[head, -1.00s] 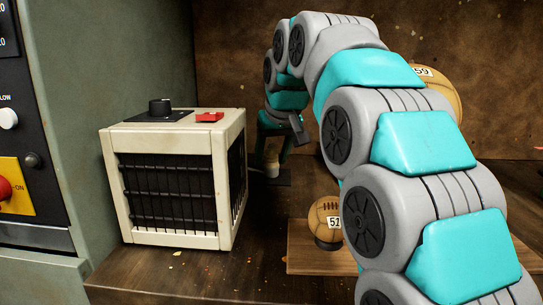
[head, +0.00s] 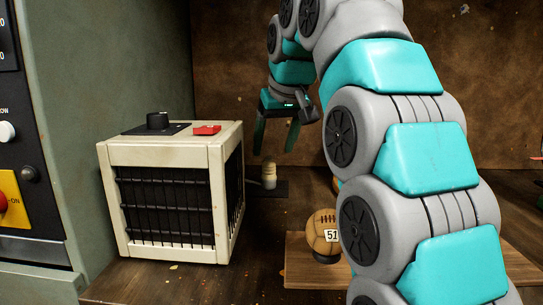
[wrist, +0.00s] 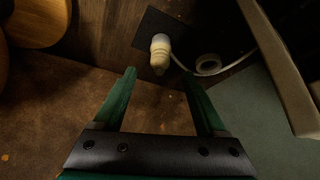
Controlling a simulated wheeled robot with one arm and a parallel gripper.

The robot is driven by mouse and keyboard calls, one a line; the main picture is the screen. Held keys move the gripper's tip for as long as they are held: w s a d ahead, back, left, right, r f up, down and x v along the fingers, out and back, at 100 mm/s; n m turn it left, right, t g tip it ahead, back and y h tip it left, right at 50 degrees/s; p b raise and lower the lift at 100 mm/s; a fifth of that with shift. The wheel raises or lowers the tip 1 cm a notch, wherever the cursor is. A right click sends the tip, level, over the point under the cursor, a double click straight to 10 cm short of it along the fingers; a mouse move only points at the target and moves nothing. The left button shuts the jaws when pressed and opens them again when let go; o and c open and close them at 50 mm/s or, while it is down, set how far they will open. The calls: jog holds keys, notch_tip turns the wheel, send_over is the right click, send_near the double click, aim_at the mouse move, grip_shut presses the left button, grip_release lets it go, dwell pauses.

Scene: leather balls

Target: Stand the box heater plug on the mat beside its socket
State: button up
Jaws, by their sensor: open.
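The cream plug (head: 269,175) stands upright on the small dark mat (head: 282,189) behind the heater's right side. In the wrist view the plug (wrist: 160,52) is on the mat (wrist: 150,27), with a pale ring (wrist: 208,62), possibly the socket, beside it and apart from it. The box heater (head: 170,195) is cream with a black grille, a black knob and a red switch. My gripper (head: 276,145) is open and empty above the plug, its fingers pointing down. In the wrist view the plug shows beyond the gripper's fingertips (wrist: 158,74), untouched.
A leather ball marked 51 (head: 322,232) sits on a low wooden board (head: 310,270) at right. A green-grey cabinet (head: 110,80) with controls stands at left. A white cord (wrist: 235,62) curves near the ring. My arm hides much of the right side.

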jog(key=p+v, duration=0.1)
jog(key=v, duration=0.3)
jog(key=shift+s+r+p, duration=0.15)
jog(key=shift+r+p, duration=0.15)
jog(key=shift+p, duration=0.05)
